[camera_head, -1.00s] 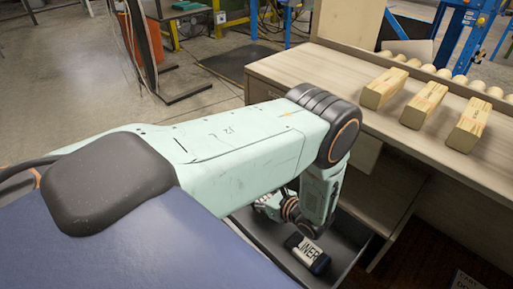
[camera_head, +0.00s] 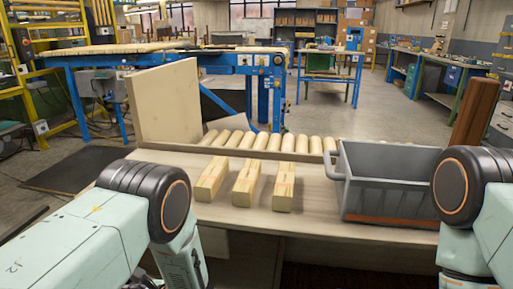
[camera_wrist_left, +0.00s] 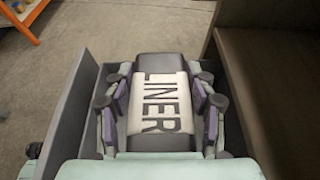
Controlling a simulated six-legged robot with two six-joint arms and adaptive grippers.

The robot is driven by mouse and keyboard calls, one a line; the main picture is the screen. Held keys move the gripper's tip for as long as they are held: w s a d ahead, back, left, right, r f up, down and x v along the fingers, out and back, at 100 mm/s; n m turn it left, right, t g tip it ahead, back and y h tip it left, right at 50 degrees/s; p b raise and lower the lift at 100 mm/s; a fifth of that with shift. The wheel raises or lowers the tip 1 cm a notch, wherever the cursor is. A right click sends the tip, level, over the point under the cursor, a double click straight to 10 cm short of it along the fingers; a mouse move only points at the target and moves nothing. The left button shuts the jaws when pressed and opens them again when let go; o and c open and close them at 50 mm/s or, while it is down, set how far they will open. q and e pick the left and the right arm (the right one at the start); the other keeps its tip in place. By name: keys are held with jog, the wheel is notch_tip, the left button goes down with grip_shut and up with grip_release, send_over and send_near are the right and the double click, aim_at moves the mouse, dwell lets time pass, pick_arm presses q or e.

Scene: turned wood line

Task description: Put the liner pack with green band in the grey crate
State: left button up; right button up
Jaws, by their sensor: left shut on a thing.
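The liner pack (camera_wrist_left: 160,94) is dark with a pale label reading LINER, seen in the left wrist view. No green shows on the part in sight. My left gripper (camera_wrist_left: 160,105) is shut on it, with fingers on both its sides. The pack is between the walls of an open drawer (camera_wrist_left: 75,110); I cannot tell if it is lifted. The grey crate (camera_head: 390,203) stands on the right of the bench in the head view, beside my right arm. Its floor is hidden. My right gripper is out of view.
Three wooden blocks (camera_head: 245,184) lie on the bench (camera_head: 315,214) left of the crate. A roller row (camera_head: 270,142) runs behind them, with an upright board (camera_head: 165,100) at its left. A brown post (camera_head: 474,112) rises behind the crate on the right.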

pick_arm(q)
jog(key=shift+r+p, duration=0.35)
jog(key=shift+r, duration=0.45)
jog(key=s+n+g+h, duration=0.1)
jog(key=s+n+g, duration=0.2)
jog(key=s, duration=0.1)
jog(key=s+a+n+g+h, duration=0.1)
jog(key=s+n+g, duration=0.2)
jog(key=s, duration=0.2)
jog(key=s+n+g+h, duration=0.1)
jog(key=s+n+g, duration=0.2)
jog(key=s, duration=0.1)
jog(key=shift+s+a+r+g, duration=0.15)
jog(key=shift+a+r+g, duration=0.1)
jog(key=shift+g, duration=0.15)
jog(key=s+d+r+n+g+h, duration=0.2)
jog(key=s+d+n+g+h, duration=0.35)
jog(key=d+n+h, duration=0.5)
jog(key=w+d+r+n+t+h, duration=0.5)
jog(key=d+r+n+t+h, duration=0.1)
jog(key=d+n+h, duration=0.4)
jog(key=w+r+n+t+h+p, duration=0.1)
jog(key=w+r+n+t, duration=0.9)
jog(key=n+t, duration=0.4)
jog(key=shift+w+r+t, duration=0.2)
jog(key=shift+w+t, duration=0.55)
jog(key=shift+t, duration=0.2)
